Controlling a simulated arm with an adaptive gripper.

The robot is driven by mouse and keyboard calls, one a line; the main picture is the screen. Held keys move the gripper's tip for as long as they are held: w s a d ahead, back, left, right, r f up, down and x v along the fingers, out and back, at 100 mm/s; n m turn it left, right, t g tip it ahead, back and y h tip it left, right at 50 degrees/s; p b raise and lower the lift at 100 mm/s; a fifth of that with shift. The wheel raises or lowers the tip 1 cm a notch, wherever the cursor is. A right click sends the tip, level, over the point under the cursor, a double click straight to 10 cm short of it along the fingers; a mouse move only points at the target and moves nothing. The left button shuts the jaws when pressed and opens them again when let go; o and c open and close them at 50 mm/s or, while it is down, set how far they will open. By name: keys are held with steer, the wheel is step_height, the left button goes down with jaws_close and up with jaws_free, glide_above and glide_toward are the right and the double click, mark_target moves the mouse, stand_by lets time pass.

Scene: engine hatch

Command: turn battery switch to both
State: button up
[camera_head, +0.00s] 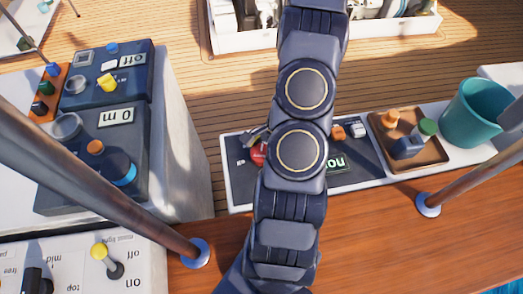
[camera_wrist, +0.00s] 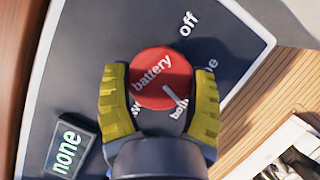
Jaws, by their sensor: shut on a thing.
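The battery switch is a round red knob (camera_wrist: 163,76) marked "battery" on a dark panel. A short white line on the knob's lower right part points toward the "both" label (camera_wrist: 180,108), which is partly covered. "Off" is at the upper right; "one" and "two" are partly hidden by the fingers. My gripper (camera_wrist: 160,82) is shut on the knob, with one yellow finger on each side. In the head view, only a sliver of the red knob (camera_head: 258,154) shows beside my arm.
A brown tray (camera_head: 376,122) with small coloured pieces and a teal bucket (camera_head: 473,112) stand right of the panel. Metal rails (camera_head: 100,170) cross the front left and right. Left is another console (camera_head: 120,118) with knobs. An open white bin (camera_head: 390,35) lies beyond.

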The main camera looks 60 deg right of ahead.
steer(key=shift+a+m+t, duration=0.15)
steer(key=shift+m+t, duration=0.25)
steer(key=shift+m, duration=0.6)
steer(key=o, duration=1.2)
steer(key=v, duration=1.2)
steer(key=shift+r, duration=0.1)
steer(key=shift+a, duration=0.1)
